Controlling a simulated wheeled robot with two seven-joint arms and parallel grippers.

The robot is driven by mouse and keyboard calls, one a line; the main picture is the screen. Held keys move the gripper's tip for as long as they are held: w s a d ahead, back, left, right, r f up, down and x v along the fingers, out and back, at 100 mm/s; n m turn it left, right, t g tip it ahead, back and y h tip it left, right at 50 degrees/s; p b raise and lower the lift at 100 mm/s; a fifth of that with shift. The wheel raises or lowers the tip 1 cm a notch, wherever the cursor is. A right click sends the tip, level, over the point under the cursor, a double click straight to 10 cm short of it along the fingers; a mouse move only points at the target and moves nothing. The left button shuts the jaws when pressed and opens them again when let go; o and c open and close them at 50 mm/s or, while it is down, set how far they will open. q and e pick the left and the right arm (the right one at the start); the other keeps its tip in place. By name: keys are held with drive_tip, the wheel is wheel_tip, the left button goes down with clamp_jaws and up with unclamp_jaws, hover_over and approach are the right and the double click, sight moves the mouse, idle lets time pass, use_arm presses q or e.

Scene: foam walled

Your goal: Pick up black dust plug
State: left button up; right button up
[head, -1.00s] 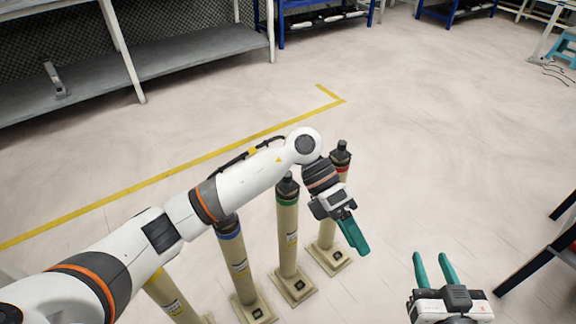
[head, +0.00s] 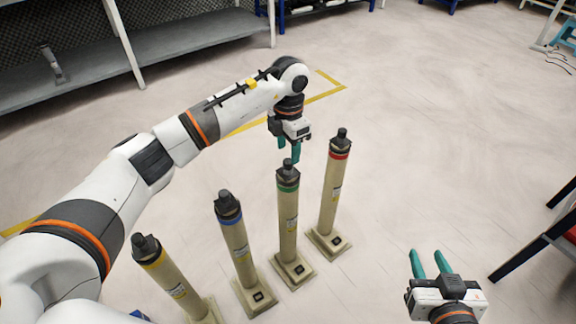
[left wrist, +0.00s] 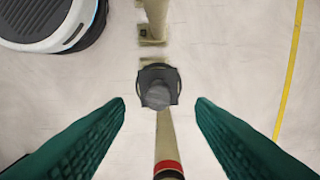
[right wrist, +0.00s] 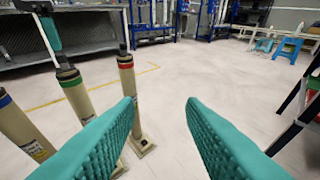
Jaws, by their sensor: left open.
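Several tan posts stand upright, each with a black dust plug on top. The plug on the green-banded post (head: 288,168) is directly under my left gripper (head: 288,152). In the left wrist view this black plug (left wrist: 158,90) lies between the two spread teal fingers, apart from both. My left gripper is open, pointing down, its tips just above or level with the plug; I cannot tell which. Other plugs top the red-banded (head: 341,136), blue-banded (head: 226,201) and yellow-banded (head: 145,246) posts. My right gripper (head: 430,264) is open and empty, right of the posts.
The posts stand close together on square bases. A grey shelf (head: 200,38) is at the back left, with yellow floor tape (head: 318,97) in front. A dark-legged table (head: 530,247) is at the right edge. The floor right of the posts is clear.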

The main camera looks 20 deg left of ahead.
sight(288, 161)
use_arm(q)
drive_tip(key=shift+s+f, duration=0.1)
drive_tip(key=shift+f, duration=0.45)
wheel_tip(288, 161, down, 4)
drive_tip(key=shift+r+b, duration=0.2)
drive_tip(key=shift+b, duration=0.65)
drive_tip(key=shift+f, duration=0.3)
drive_tip(key=c, duration=1.1)
use_arm(e)
wheel_tip(288, 161, up, 6)
drive_tip(key=w+a+t+y, duration=0.1)
drive_tip(key=t, duration=0.3)
drive_tip(key=shift+w+a+r+t+y, duration=0.2)
drive_tip(key=shift+w+a+t+y, duration=0.1)
drive_tip(key=shift+w+t, duration=0.1)
